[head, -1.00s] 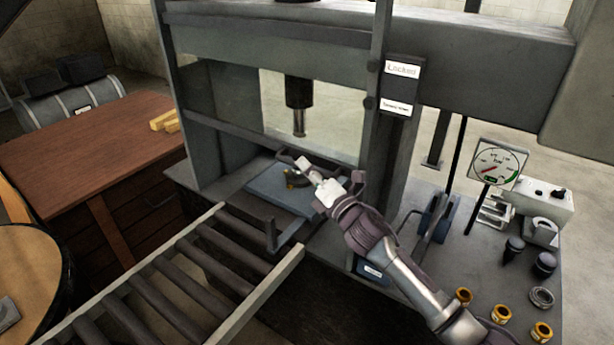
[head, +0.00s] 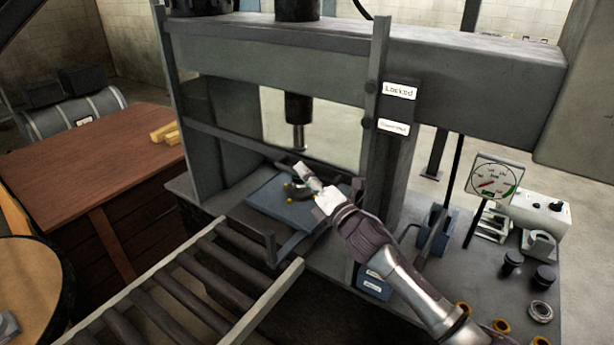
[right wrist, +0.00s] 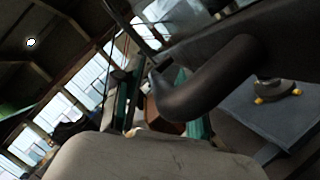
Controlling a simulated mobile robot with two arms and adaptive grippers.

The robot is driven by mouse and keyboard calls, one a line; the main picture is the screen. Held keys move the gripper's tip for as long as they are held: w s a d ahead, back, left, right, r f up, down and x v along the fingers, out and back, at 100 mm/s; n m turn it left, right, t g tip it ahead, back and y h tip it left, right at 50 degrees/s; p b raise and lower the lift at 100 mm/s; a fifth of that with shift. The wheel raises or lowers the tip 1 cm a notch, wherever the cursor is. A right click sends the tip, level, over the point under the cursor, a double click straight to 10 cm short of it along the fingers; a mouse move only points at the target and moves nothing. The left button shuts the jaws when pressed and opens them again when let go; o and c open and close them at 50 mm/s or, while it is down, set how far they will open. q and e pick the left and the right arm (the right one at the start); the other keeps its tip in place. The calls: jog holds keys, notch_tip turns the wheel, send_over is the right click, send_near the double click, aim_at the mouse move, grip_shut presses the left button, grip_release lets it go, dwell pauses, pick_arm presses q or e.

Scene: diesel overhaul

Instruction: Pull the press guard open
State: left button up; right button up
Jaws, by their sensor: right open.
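The press guard is a clear panel in the press opening, with a dark lower rail (head: 240,143) across the front. Its dark curved handle (right wrist: 215,85) shows large in the right wrist view, joined to a dark bar. My right gripper (head: 312,186) is open at the rail's lower right part, its fingertips close to the handle. In the right wrist view a broad grey finger (right wrist: 150,158) lies just below the handle; I cannot tell whether they touch. My left gripper is not in view.
The press ram (head: 298,115) hangs behind the guard above a blue-grey plate (head: 268,200). A "Locked" sign (head: 400,91) is on the right post. A roller conveyor (head: 215,285) leads to the press front. A gauge (head: 494,182) and small parts stand on the right.

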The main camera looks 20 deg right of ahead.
jog(key=v, duration=1.2)
